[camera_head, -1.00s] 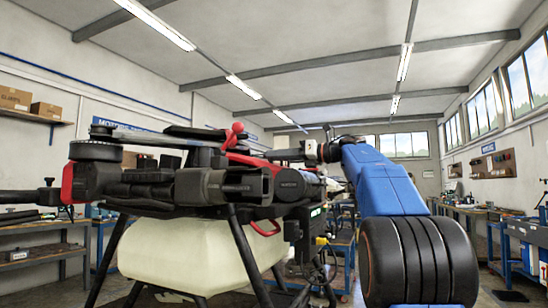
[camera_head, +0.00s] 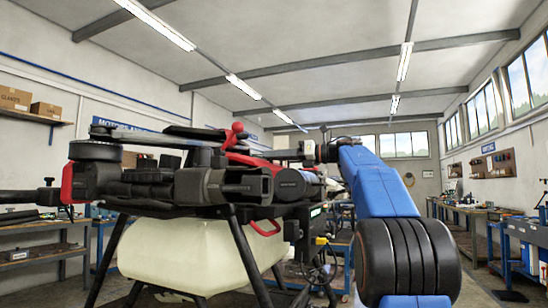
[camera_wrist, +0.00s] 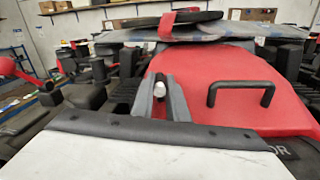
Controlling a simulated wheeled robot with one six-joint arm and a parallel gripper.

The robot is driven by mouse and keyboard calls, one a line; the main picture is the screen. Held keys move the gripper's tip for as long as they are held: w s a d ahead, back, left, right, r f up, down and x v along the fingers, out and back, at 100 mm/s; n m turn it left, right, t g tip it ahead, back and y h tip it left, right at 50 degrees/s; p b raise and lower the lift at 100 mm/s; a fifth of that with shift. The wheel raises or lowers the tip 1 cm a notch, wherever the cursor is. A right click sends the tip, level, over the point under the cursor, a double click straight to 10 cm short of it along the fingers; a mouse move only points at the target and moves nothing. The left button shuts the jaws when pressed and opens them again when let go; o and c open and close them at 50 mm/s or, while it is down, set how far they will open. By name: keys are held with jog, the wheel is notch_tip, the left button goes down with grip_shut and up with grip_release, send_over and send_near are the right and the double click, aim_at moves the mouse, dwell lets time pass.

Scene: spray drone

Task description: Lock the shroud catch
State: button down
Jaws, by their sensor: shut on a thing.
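The drone's red shroud (camera_wrist: 228,85) with a black handle (camera_wrist: 240,88) fills the right of the wrist view; a bit of its red top also shows in the head view. My gripper (camera_wrist: 161,92) reaches over it from the lower edge of the wrist view. Its two grey fingers are close together around a small part with a pale rounded tip (camera_wrist: 160,88), which appears to be the shroud catch. The catch's base is hidden behind the fingers and my pale gripper housing. In the head view my wrist is behind the drone's right side and the fingertips are hidden.
The drone (camera_head: 200,185) stands on dark legs above a pale tank (camera_head: 175,255). Its arms and rotor parts crowd around the shroud. A red ball-ended lever (camera_head: 237,128) rises from its top. Workbenches (camera_head: 470,208) stand along the right wall.

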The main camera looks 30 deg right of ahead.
jog(key=shift+w+n+g+y, duration=0.1)
jog(key=shift+n+g+y, duration=1.5)
jog(key=shift+g, duration=0.4)
jog(key=c, duration=2)
grip_release()
jog(key=shift+c, duration=0.2)
jog(key=shift+d, duration=0.1)
jog(key=v, duration=1.7)
jog(key=shift+d, duration=0.15)
jog(key=shift+r, duration=0.15)
